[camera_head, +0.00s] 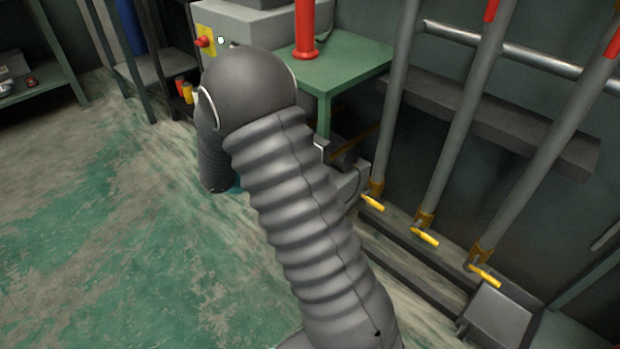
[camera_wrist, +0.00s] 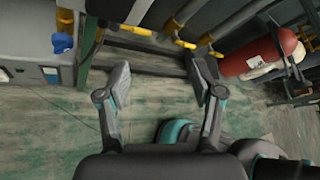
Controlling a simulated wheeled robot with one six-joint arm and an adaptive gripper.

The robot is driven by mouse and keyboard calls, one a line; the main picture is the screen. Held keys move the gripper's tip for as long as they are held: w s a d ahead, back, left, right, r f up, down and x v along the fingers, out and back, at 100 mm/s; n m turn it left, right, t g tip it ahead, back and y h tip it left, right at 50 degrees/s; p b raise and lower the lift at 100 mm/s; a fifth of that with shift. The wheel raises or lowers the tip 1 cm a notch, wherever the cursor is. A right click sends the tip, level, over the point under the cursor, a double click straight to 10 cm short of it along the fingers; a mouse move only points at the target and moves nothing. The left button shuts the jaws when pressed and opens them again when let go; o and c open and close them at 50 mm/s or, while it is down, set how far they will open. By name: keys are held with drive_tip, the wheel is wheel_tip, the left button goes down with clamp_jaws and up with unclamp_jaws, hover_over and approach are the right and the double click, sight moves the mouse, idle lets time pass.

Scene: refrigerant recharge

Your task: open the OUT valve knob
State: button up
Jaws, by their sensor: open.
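No OUT label is readable in either view, so I cannot tell which part is the OUT valve knob. Three grey pipes at right in the head view carry yellow lever handles near the floor: a near one (camera_head: 485,275), a middle one (camera_head: 425,237) and a far one (camera_head: 372,203). Yellow handles also show at the top of the wrist view (camera_wrist: 184,43). A blue knob-like part (camera_wrist: 62,43) is at upper left there. My gripper (camera_wrist: 162,77) is open and empty, its fingers wide apart and clear of the handles. My arm largely hides it in the head view.
A green table (camera_head: 345,62) with a red post (camera_head: 305,30) stands at the back. A grey box with a red button (camera_head: 203,42) is beside it. A red cylinder (camera_wrist: 262,52) lies at right in the wrist view. The floor (camera_head: 110,240) at left is clear.

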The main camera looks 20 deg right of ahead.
drive_tip(key=s+r+m+y, duration=0.3)
drive_tip(key=s+r+m, duration=0.2)
drive_tip(key=r+m, duration=0.1)
drive_tip(key=shift+s+a+g, duration=0.15)
drive_tip(key=shift+s+g, duration=0.15)
drive_tip(key=shift+s, duration=0.1)
